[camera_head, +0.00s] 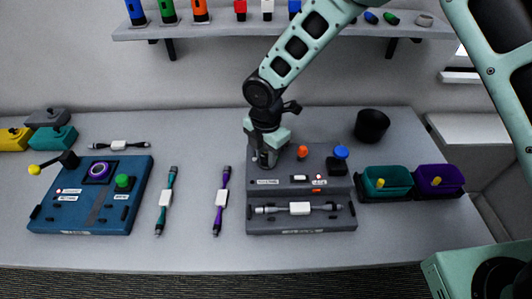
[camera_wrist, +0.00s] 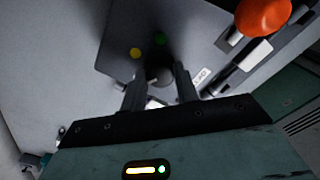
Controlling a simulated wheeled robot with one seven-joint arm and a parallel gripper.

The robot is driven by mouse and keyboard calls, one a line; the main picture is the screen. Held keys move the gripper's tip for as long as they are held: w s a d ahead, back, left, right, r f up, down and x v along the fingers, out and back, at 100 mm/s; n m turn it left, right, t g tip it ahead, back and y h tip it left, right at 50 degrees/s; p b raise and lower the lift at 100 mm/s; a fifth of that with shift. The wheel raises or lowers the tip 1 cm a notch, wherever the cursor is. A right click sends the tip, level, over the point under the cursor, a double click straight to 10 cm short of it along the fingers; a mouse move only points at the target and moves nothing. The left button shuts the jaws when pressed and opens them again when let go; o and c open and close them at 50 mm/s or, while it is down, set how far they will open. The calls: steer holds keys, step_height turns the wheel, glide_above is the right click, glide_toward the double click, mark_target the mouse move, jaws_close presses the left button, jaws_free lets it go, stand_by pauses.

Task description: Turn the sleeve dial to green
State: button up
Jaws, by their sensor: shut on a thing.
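My gripper (camera_head: 266,156) reaches down to the back left of the grey panel (camera_head: 325,160). In the wrist view my gripper (camera_wrist: 160,84) is shut on the dark sleeve dial (camera_wrist: 159,74), with one finger on each side. A yellow dot (camera_wrist: 135,53) and a green dot (camera_wrist: 159,39) show on the panel beyond the dial. Which dot the dial points to cannot be made out. In the head view the gripper mostly hides the dial.
An orange knob (camera_head: 302,151) and a blue knob (camera_head: 341,152) stand right of my gripper. A cable (camera_head: 299,208) lies across the panel's front. A black cup (camera_head: 371,125) and teal (camera_head: 387,181) and purple (camera_head: 438,180) bins are farther right. Loose cables and a blue panel (camera_head: 70,213) lie left.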

steer(key=shift+m, duration=0.3)
steer(key=m+b, duration=0.3)
steer(key=m, duration=0.2)
steer(key=shift+m, duration=0.4)
steer(key=m+b, duration=0.2)
steer(key=m, duration=0.5)
steer(key=m+b, duration=0.1)
steer(key=m, duration=0.4)
steer(key=shift+m, duration=0.3)
steer(key=m, duration=0.4)
steer(key=shift+r+m, duration=0.1)
steer(key=shift+m, duration=0.2)
steer(key=o, duration=1)
steer(key=shift+r, duration=0.1)
